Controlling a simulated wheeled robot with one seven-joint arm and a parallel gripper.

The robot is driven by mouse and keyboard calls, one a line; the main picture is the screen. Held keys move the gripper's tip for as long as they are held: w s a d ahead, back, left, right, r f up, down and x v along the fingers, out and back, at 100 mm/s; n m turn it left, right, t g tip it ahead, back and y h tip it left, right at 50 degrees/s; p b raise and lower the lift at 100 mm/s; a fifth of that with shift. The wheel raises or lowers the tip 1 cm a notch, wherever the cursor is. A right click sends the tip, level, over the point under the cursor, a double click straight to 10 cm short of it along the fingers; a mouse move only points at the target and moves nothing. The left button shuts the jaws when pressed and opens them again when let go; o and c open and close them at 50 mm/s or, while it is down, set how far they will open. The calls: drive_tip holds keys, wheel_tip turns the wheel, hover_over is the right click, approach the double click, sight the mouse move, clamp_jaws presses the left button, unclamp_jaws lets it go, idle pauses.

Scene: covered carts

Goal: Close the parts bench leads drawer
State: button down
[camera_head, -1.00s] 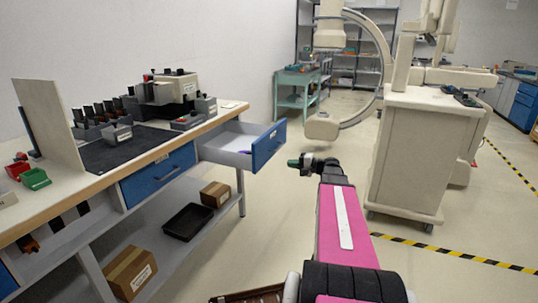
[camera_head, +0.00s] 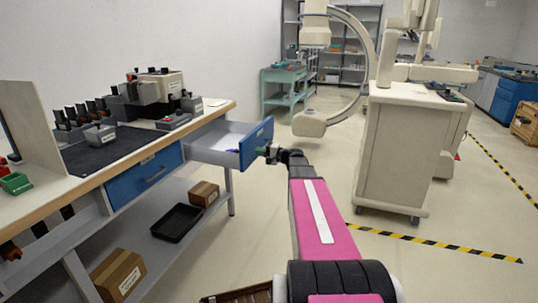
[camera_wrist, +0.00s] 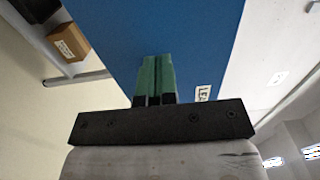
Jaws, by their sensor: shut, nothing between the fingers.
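The leads drawer (camera_head: 256,142) is pulled out at the right end of the parts bench, with a blue front and a grey box. A small purple item lies inside it. In the wrist view, the blue drawer front (camera_wrist: 195,45) fills the middle, with a white label partly reading "LEA". My gripper (camera_head: 264,151) is shut and empty, its green fingers (camera_wrist: 155,72) side by side, pointing at the drawer front. The fingertips are at or very near the front; I cannot tell whether they touch it.
The parts bench (camera_head: 120,165) carries a dark mat and grey equipment. A second blue drawer (camera_head: 145,175) is shut. A black tray (camera_head: 177,222) and cardboard boxes (camera_head: 118,275) lie on the lower shelf. A beige cabinet (camera_head: 400,150) stands to the right; floor between is free.

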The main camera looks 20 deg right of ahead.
drive_tip(key=shift+x, duration=0.85)
drive_tip(key=shift+a, duration=0.1)
